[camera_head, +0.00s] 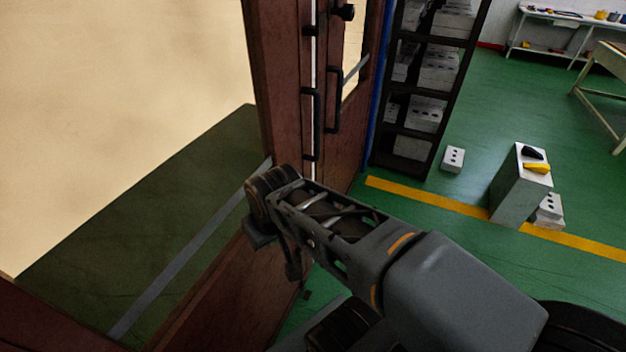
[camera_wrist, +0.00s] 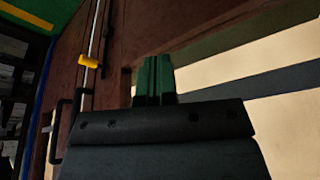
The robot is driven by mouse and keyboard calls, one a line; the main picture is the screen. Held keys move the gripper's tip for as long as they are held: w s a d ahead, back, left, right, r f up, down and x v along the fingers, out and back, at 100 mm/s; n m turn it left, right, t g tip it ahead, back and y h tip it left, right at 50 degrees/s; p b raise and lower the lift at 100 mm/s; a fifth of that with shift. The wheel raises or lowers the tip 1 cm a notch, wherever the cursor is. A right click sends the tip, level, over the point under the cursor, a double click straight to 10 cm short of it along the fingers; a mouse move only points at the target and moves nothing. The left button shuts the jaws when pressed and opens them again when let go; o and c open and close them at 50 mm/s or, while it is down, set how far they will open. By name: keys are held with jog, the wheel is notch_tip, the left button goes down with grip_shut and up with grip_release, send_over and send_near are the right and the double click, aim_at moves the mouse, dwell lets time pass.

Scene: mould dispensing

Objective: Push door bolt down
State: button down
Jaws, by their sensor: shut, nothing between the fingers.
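The door bolt shows in the wrist view as a pale metal rod with a yellow grip (camera_wrist: 88,62) on the brown door (camera_wrist: 118,38). My gripper (camera_wrist: 154,62) has its green fingers closed together with nothing held. In that picture, the fingers are to the right of the yellow grip and apart from it. In the head view, the brown wooden door (camera_head: 283,95) stands at the centre, with a pale vertical strip along its edge. The yellow grip does not show there. My fingertips are hidden behind my own arm in the head view.
Black pull handles (camera_head: 313,125) stick out from the door edges; one also shows in the wrist view (camera_wrist: 54,132). A dark shelf of grey blocks (camera_head: 408,145) stands behind the door. A grey pedestal (camera_head: 516,190) stands at right. Open green floor (camera_head: 500,110) lies beyond.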

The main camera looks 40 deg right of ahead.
jog(key=w+d+n, duration=0.2)
jog(key=w+d, duration=0.3)
jog(key=d, duration=0.4)
jog(key=w+d+r+n+y, duration=0.1)
jog(key=w+d, duration=0.4)
jog(key=d, duration=0.4)
jog(key=w+d+n+g+y+p, duration=0.1)
jog(key=w+d+n, duration=0.1)
jog(key=w+d, duration=0.4)
jog(key=d, duration=0.3)
jog(key=shift+d+r+n, duration=0.15)
jog(key=shift+n, duration=0.15)
jog(key=shift+w, duration=0.1)
jog(key=x, duration=0.4)
jog(key=p+x, duration=0.1)
jog(key=x, duration=0.3)
jog(key=s+x, duration=0.1)
jog(key=x, duration=0.4)
jog(key=shift+a+f, duration=0.2)
jog(key=shift+a, duration=0.05)
jog(key=shift+f, duration=0.3)
